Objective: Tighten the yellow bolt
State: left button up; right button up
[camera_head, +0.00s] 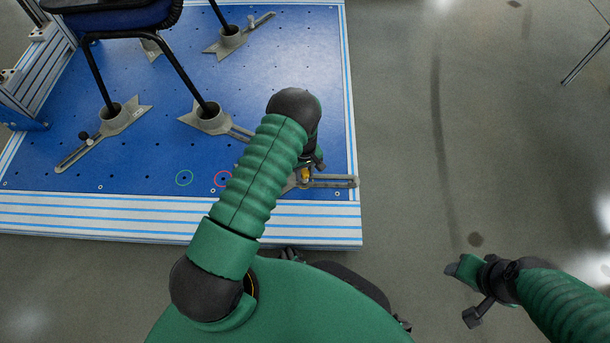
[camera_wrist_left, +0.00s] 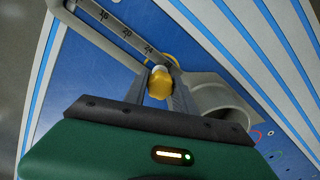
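The yellow bolt (camera_head: 305,174) sits on a grey slotted foot clamp (camera_head: 335,181) near the front right corner of the blue platform. In the left wrist view the yellow bolt (camera_wrist_left: 158,84) shows between my left gripper's two fingers (camera_wrist_left: 159,92), by the clamp's round socket (camera_wrist_left: 222,103). The fingers are close on both sides of it, but I cannot tell whether they touch it. In the head view my left arm hides most of the left gripper (camera_head: 313,163). My right gripper (camera_head: 456,270) hangs over the floor at the right; its finger gap is not clear.
A blue chair (camera_head: 120,18) stands with its legs in grey clamps (camera_head: 206,119) on the blue platform (camera_head: 265,80). The floor at right (camera_head: 480,120) is mostly clear.

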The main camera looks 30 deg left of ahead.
pick_arm(q)
grip_shut()
jog(key=shift+r+m, duration=0.15)
jog(key=shift+m, duration=0.55)
jog(key=shift+m+p, duration=0.4)
jog(key=shift+m, duration=1)
jog(key=shift+m+p, duration=0.3)
jog(key=shift+m, duration=1.7)
